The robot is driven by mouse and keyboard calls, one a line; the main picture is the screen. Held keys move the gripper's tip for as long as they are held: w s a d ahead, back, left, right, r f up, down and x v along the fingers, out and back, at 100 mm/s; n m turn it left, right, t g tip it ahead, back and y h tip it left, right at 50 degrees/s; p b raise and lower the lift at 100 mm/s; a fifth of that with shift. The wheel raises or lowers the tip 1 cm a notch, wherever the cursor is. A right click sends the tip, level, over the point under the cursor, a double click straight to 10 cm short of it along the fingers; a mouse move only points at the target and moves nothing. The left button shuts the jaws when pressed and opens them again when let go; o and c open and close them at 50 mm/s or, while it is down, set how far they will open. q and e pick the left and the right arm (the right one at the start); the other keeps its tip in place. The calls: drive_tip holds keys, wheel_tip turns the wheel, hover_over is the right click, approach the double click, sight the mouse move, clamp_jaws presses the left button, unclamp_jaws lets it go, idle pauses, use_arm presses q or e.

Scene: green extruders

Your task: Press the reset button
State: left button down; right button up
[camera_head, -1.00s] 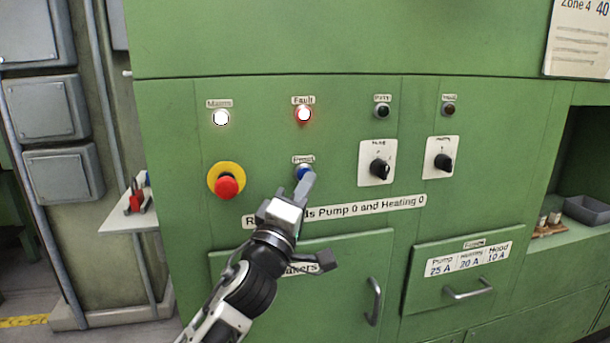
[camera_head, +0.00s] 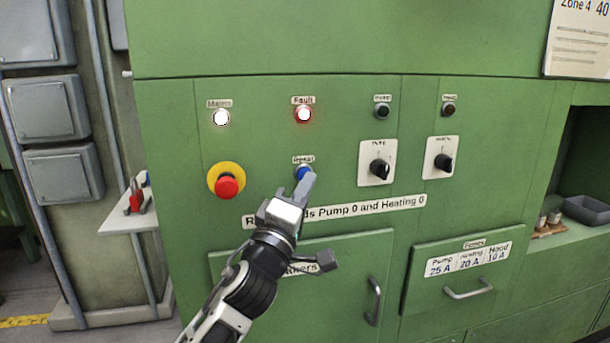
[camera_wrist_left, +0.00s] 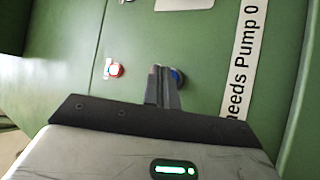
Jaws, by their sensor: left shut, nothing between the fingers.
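The blue reset button (camera_head: 302,173) sits on the green panel under a small label, below the lit red Fault lamp (camera_head: 304,114). My left gripper (camera_head: 309,180) is shut and empty, with its fingertips at the lower right edge of the button. In the left wrist view the shut fingers (camera_wrist_left: 164,82) overlap the blue button (camera_wrist_left: 177,76), which shows partly beside them. I cannot tell whether the tips touch it. My right gripper is not in view.
A red emergency stop (camera_head: 228,186) on a yellow ring is left of the button. Two rotary switches (camera_head: 379,168) (camera_head: 442,161) are to the right. The white Mains lamp (camera_head: 221,118) is lit. Drawer handles (camera_head: 468,292) stick out below.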

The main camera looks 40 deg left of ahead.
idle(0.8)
use_arm(q)
drive_tip(key=shift+w+a, duration=0.3)
drive_tip(key=shift+a, duration=0.05)
drive_tip(key=shift+w+a, duration=0.25)
drive_tip(key=shift+a, duration=0.05)
idle(0.6)
idle(0.4)
drive_tip(key=shift+s+d, duration=0.55)
drive_tip(key=shift+d, duration=0.05)
drive_tip(key=s+d, duration=0.1)
drive_tip(key=d, duration=0.1)
drive_tip(key=s+d, duration=0.2)
drive_tip(key=shift+s, duration=0.1)
drive_tip(key=shift+a, duration=0.1)
idle(0.8)
